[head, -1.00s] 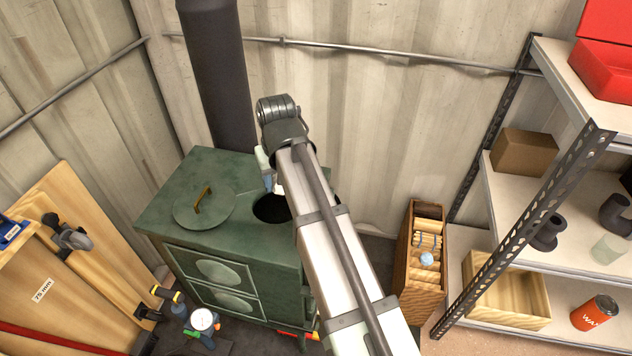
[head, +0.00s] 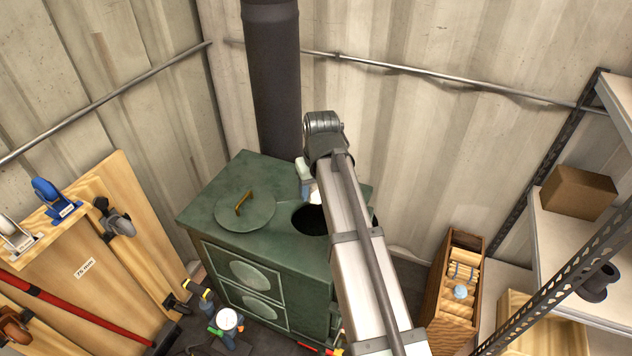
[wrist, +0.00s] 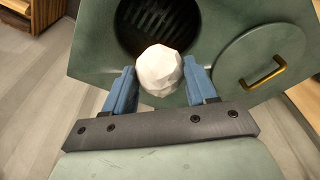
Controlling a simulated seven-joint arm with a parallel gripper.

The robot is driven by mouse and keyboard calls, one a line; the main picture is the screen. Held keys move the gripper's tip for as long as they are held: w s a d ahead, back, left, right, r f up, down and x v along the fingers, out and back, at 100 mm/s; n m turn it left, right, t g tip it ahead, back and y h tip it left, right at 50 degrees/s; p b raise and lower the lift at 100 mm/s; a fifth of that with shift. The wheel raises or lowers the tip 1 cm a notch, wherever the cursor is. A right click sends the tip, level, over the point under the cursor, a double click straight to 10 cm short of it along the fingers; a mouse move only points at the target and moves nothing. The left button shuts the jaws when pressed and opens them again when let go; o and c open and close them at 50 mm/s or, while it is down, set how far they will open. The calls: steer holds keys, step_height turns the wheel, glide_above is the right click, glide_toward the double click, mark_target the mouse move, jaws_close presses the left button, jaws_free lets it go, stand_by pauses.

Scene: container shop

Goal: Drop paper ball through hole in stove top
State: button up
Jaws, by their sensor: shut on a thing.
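The white faceted paper ball (wrist: 159,70) is between the two blue fingers of my gripper (wrist: 160,85) in the wrist view, and the gripper is shut on it. The ball appears over the near edge of the round dark hole (wrist: 158,28), which has a grate inside. In the head view the hole (head: 310,219) is in the top of the green stove (head: 270,180), partly hidden by my arm. My gripper (head: 313,192) is above the hole there, mostly hidden, with a bit of white showing. I cannot tell its height above the stove.
A round green lid (head: 244,212) with a brass handle lies on the stove top left of the hole. A black flue pipe (head: 272,80) rises behind. A wooden box (head: 455,285) and a shelf rack (head: 585,185) stand to the right. A wooden board (head: 100,250) leans at left.

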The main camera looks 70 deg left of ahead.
steer(key=shift+f, duration=2.45)
steer(key=o, duration=1.1)
steer(key=r, duration=0.4)
steer(key=d+r, duration=0.1)
steer(key=r, duration=0.4)
steer(key=d+r, duration=0.1)
steer(key=r, duration=0.3)
steer(key=shift+r, duration=0.35)
